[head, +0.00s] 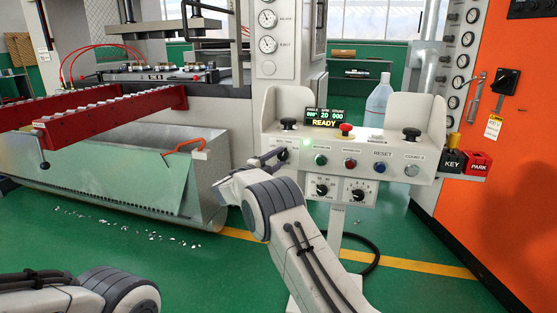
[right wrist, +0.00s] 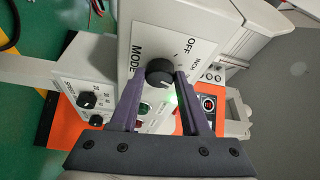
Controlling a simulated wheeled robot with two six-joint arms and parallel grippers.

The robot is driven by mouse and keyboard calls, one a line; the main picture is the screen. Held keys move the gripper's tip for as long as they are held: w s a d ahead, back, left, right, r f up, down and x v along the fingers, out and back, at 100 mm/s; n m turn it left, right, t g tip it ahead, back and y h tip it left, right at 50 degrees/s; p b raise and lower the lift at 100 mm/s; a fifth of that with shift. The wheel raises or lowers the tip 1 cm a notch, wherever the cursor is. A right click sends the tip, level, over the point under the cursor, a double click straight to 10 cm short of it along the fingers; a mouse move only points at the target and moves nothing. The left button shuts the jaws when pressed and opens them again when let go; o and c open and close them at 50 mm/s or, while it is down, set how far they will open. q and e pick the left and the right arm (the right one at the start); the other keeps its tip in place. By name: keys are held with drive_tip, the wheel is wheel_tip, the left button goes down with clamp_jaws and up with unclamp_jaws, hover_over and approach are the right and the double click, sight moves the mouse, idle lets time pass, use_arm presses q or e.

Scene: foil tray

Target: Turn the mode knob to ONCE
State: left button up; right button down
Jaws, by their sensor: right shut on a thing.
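The mode knob (right wrist: 160,73) is a round dark knob on the pale panel, with the word MODE beside it and OFF and INCH printed around it. A small light mark shows on its edge, but I cannot tell its exact setting. My right gripper (right wrist: 158,78) has its two purple-grey fingers on either side of the knob, shut on it. In the head view my right gripper (head: 272,157) reaches the left end of the control console (head: 262,130) and covers the knob. Of my left arm only a link shows at the bottom left; its gripper is out of view.
The console carries a display (head: 323,118) reading READY, a red mushroom button (head: 346,128), black palm buttons and lower knobs (head: 322,187). An orange cabinet (head: 510,130) is at right, a metal bin (head: 110,180) at left.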

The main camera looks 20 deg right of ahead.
drive_tip(key=shift+f, duration=0.1)
drive_tip(key=shift+c, duration=1.8)
unclamp_jaws()
drive_tip(key=shift+s+a, duration=0.15)
drive_tip(key=shift+a, duration=0.05)
drive_tip(key=p+v, duration=0.1)
drive_tip(key=v, duration=0.9)
drive_tip(key=shift+p, duration=0.4)
